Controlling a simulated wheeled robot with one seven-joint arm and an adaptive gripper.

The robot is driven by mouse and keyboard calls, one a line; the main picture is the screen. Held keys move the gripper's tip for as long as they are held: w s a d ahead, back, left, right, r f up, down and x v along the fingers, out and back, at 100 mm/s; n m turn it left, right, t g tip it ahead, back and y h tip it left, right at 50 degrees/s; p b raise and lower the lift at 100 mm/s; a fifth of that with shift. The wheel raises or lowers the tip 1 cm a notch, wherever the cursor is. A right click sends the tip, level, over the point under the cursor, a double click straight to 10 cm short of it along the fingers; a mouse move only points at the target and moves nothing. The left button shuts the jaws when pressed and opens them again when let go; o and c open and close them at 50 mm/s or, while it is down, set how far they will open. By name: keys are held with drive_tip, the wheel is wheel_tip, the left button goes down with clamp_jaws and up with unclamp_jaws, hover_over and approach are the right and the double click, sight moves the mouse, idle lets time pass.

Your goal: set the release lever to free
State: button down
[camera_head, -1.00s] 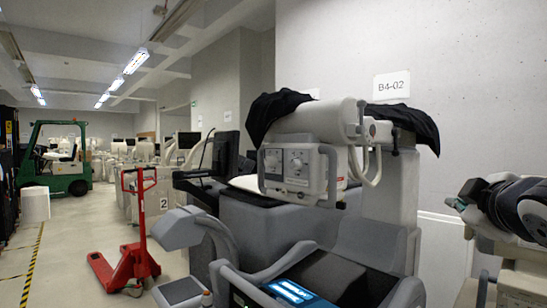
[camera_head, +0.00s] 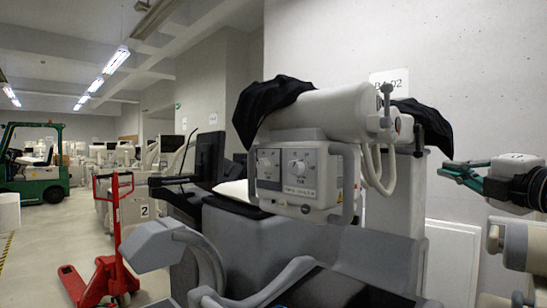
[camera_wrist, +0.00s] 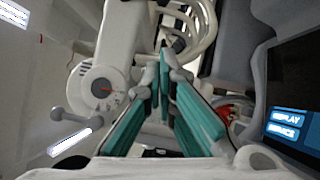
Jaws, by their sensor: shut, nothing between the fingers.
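The covered cart's grey unit (camera_head: 300,178) has a pale cylinder (camera_head: 330,112) on top. At the cylinder's right end is what looks like the release lever (camera_head: 387,92), a grey bar with a rounded knob. In the wrist view a ball-ended lever (camera_wrist: 58,113) juts down-left from a round hub with a red pointer (camera_wrist: 104,89). The lettering around it is too small to read. My gripper (camera_head: 443,170) is to the right of the cylinder, pointing left, apart from the lever. Its teal fingers (camera_wrist: 165,62) are shut and empty in the wrist view, right of the hub.
Black cloth (camera_head: 264,108) drapes over the cart's top. Pale looped hoses (camera_head: 380,170) hang beneath the cylinder's end. A dark screen (camera_wrist: 292,95) fills the wrist view's right side. A red pallet jack (camera_head: 112,260) stands at the left, with a green forklift (camera_head: 38,165) behind.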

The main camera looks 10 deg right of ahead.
sight(420, 157)
drive_tip(key=shift+w, duration=0.1)
drive_tip(key=w, duration=0.4)
drive_tip(key=w+r, duration=0.1)
drive_tip(key=w, duration=0.3)
drive_tip(key=w+d+p, duration=0.1)
drive_tip(key=w, duration=0.3)
drive_tip(key=shift+d+r, duration=0.1)
drive_tip(key=shift+r, duration=0.25)
drive_tip(key=shift+w+d, duration=0.3)
drive_tip(key=shift+w+d+f+b, duration=0.1)
drive_tip(key=shift+w+f+b, duration=0.05)
drive_tip(key=shift+b, duration=0.55)
